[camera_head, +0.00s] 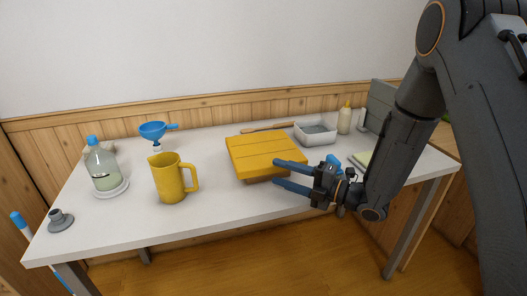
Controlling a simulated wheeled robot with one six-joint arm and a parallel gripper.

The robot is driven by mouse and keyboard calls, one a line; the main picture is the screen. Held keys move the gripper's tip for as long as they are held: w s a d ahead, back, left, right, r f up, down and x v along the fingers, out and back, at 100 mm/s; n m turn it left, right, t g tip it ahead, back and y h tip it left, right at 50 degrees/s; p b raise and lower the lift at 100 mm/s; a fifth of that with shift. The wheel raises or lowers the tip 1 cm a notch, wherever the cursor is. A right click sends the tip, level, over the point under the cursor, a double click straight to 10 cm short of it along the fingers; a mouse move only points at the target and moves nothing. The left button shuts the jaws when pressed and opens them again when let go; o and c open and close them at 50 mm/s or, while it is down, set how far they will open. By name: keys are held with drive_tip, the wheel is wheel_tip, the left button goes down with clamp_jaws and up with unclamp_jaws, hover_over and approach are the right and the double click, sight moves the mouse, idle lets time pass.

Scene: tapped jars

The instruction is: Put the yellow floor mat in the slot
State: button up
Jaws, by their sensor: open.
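The yellow mat (262,146) looks like a thick, flat slab with lines across its top. It lies near the middle of the white table and seems slightly raised on something darker beneath it. My gripper (276,172) has two blue fingers and is open, pointing left at the mat's front right corner. The upper finger overlaps the mat's edge in the picture and the lower one is below it. Whether they touch it I cannot tell. No slot is clearly visible; a grey upright panel (382,97) stands at the back right, partly behind my arm.
On the white table (225,205) a yellow jug (170,180) and a clear jar (103,168) stand left of the mat. A blue funnel (153,131), a white tub (316,132) and a bottle (344,120) are farther back. A grey piece (61,220) sits at front left.

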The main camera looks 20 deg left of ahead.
sight(273, 170)
drive_tip(key=p+x, duration=0.1)
drive_tip(key=x, duration=0.3)
drive_tip(key=shift+a, duration=0.1)
clamp_jaws()
drive_tip(key=shift+r, duration=0.1)
